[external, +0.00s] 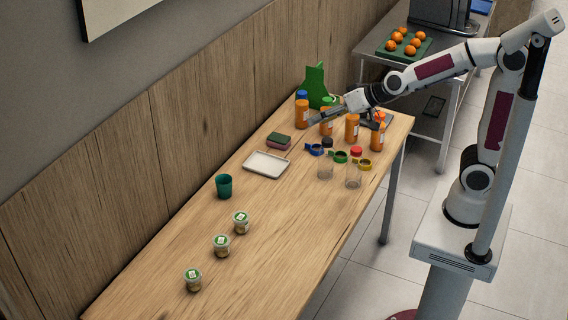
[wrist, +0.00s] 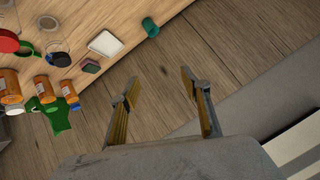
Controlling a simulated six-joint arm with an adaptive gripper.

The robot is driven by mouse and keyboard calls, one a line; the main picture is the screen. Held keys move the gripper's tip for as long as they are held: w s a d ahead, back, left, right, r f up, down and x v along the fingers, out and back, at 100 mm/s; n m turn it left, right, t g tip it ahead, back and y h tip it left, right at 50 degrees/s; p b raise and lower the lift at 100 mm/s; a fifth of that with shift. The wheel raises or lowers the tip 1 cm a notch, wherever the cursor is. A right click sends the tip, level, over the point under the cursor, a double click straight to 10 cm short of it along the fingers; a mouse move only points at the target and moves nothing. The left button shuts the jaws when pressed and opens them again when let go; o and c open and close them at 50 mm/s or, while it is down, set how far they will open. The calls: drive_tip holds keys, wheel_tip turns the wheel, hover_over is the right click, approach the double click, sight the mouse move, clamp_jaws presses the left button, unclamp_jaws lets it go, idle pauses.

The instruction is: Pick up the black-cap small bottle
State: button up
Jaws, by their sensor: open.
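The black-cap small bottle (external: 327,143) stands among several containers near the right part of the table. Its body looks clear, with a dark cap on top. In the wrist view the black-cap small bottle (wrist: 62,60) appears at the upper left, well to the left of the fingers. My gripper (external: 314,120) is above the table's far side, close to the orange bottles and behind the black cap in the external view. In the wrist view my gripper (wrist: 160,76) has its two fingers apart, with nothing between them, only wood behind.
Several orange bottles (external: 352,129) crowd around my gripper, with a green board (external: 315,84) behind. A red-cap clear bottle (external: 356,152) and blue, green and yellow rings are nearby. A white tray (external: 251,161), sponge (external: 279,141) and green cup (external: 224,187) stand left. The wooden wall borders the table.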

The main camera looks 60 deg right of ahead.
drive_tip(key=w+d+f+m+t+h, duration=0.1)
drive_tip(key=w+d+f+m+h, duration=0.15)
drive_tip(key=w+f, duration=0.45)
drive_tip(key=m+g+h, duration=0.4)
drive_tip(key=m+h, duration=0.3)
drive_tip(key=h, duration=0.9)
hover_over(326, 159)
drive_tip(key=s+v, duration=0.1)
drive_tip(key=v, duration=0.4)
wheel_tip(326, 159, down, 15)
drive_tip(key=shift+d+r, duration=0.2)
drive_tip(key=shift+w+n, duration=0.1)
drive_tip(key=shift+n, duration=0.15)
drive_tip(key=x, duration=0.2)
drive_tip(key=shift+w+d, duration=0.2)
drive_tip(key=shift+d+f, duration=0.1)
